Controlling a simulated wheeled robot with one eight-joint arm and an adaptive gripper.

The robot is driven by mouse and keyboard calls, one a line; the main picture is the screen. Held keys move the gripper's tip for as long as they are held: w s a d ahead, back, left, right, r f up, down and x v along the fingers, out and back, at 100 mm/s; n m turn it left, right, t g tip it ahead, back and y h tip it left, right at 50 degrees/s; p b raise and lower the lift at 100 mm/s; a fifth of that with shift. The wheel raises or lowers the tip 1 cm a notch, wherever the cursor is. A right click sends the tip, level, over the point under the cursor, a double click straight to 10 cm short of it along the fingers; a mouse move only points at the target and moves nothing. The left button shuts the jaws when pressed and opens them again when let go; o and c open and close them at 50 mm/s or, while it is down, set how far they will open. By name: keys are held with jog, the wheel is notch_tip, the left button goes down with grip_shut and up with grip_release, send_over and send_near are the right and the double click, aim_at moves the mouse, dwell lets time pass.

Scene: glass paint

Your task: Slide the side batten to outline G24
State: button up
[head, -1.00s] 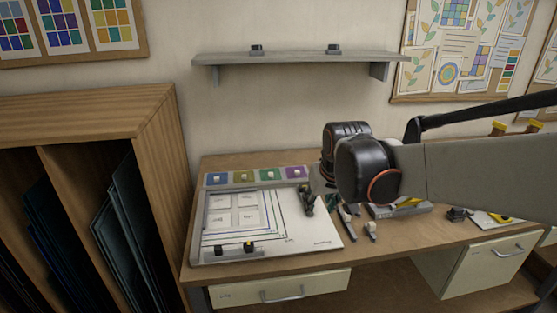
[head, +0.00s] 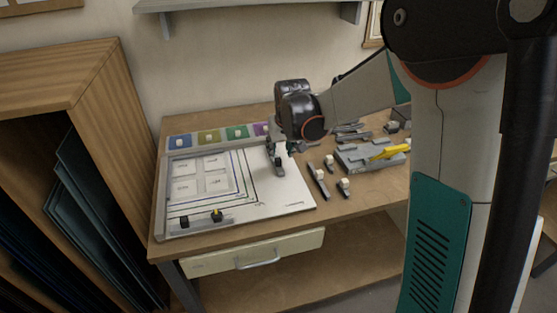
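A white layout board (head: 290,198) lies on the bench, with nested blue, green and dark outlines (head: 240,190) around several pale labelled panes (head: 201,175). The outline labels are too small to read, so I cannot tell which one is G24. A grey batten (head: 200,222) with a black and a yellow knob lies along the board's near edge. I cannot make out the side batten for certain. My gripper (head: 278,168) points down at the board's right part, right of the outlines. Its fingers are small and dark, and I cannot tell whether they hold anything.
Coloured tiles with pale knobs (head: 209,137) line the board's far edge. Loose bars with white knobs (head: 317,180) lie right of the board, before a grey tray with a yellow tool (head: 390,152). A wooden rack (head: 60,75) stands left. A shelf (head: 250,4) hangs above.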

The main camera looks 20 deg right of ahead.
aim_at(278, 159)
jog(key=shift+b+x, duration=0.65)
jog(key=shift+x, duration=2.1)
jog(key=shift+c, duration=0.5)
grip_shut()
